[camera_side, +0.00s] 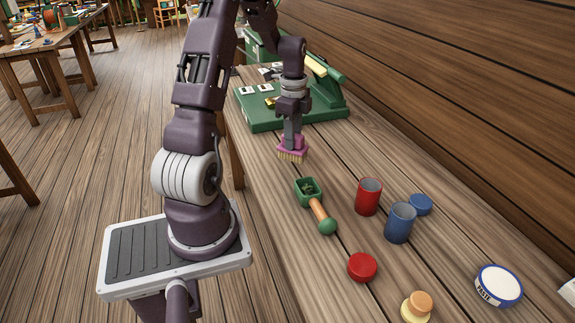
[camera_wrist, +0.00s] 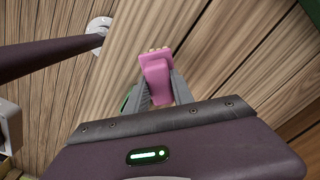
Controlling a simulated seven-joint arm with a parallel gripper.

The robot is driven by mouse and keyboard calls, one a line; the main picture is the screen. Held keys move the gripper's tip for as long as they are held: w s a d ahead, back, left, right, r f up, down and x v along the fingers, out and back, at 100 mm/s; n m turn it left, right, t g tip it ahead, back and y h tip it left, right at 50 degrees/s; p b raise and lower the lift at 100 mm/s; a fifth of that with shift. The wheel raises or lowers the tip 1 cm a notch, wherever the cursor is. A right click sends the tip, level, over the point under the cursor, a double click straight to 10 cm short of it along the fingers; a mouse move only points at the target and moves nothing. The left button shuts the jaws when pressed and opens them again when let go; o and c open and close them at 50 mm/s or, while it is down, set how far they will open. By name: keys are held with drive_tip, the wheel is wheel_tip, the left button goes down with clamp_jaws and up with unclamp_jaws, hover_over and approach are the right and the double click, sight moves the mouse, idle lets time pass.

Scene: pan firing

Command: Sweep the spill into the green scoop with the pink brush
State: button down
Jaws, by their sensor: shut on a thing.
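A pink brush (camera_side: 292,148) with pale bristles pointing down is held in my gripper (camera_side: 292,128). The brush also shows in the wrist view (camera_wrist: 156,76), between the two grey fingers of my gripper (camera_wrist: 158,90). The green scoop (camera_side: 307,187) lies on the table just below and right of the brush, with a wooden shaft and a round green knob pointing toward the front. Small dark bits (camera_side: 309,189) show inside the scoop. In the wrist view a sliver of green beside the left finger may be the scoop. I see no loose spill on the table.
A red cup (camera_side: 368,197) and a blue cup (camera_side: 400,223) stand right of the scoop, with a blue lid (camera_side: 421,204) beside them. A red lid (camera_side: 362,267), a paste tin (camera_side: 498,287) and a wooden knob (camera_side: 417,306) lie nearer. A green board (camera_side: 262,117) stands behind.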

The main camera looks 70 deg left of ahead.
sight(293, 153)
drive_tip(key=shift+a, duration=0.1)
drive_tip(key=a, duration=1)
drive_tip(key=shift+a, duration=0.15)
drive_tip(key=shift+f, duration=2.75)
drive_tip(key=d, duration=1)
drive_tip(key=shift+d, duration=0.35)
drive_tip(key=shift+a+r, duration=0.1)
drive_tip(key=shift+r, duration=2.7)
drive_tip(key=shift+w, duration=0.1)
